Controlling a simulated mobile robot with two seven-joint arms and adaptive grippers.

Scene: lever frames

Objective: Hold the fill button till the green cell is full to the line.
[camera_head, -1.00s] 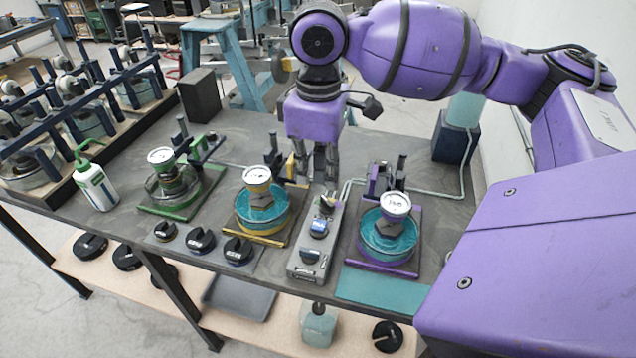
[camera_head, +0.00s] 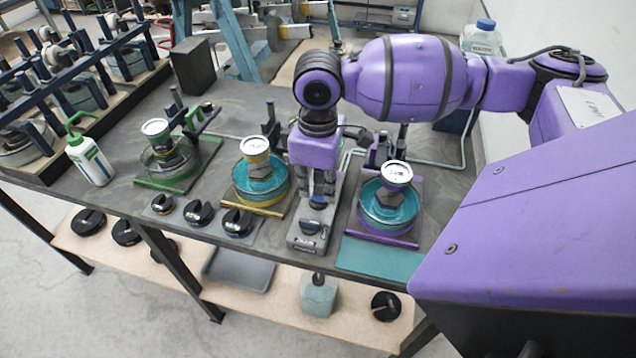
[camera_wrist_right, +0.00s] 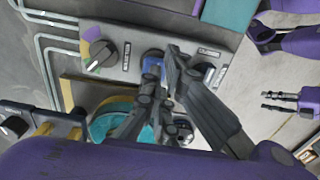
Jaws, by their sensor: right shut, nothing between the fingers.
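The green cell (camera_head: 166,163) stands at the left of the bench, a round clear dish in a green frame with a gauge on top. Its liquid level and line are too small to read. The grey control box (camera_head: 303,238) lies between the yellow and purple cells. My right gripper (camera_head: 318,203) is shut and empty, pointing down at the box. In the wrist view, a blue button (camera_wrist_right: 152,58) shows at the fingertips (camera_wrist_right: 163,75); I cannot tell whether they touch it. A black selector knob (camera_wrist_right: 101,54) with coloured marks sits beside it. My left gripper is out of view.
The yellow cell (camera_head: 281,190) and purple cell (camera_head: 372,211) hold teal liquid and flank the box. Several black weights (camera_head: 199,212) lie along the front. A white bottle (camera_head: 91,163) stands at left, a black block (camera_head: 193,66) behind.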

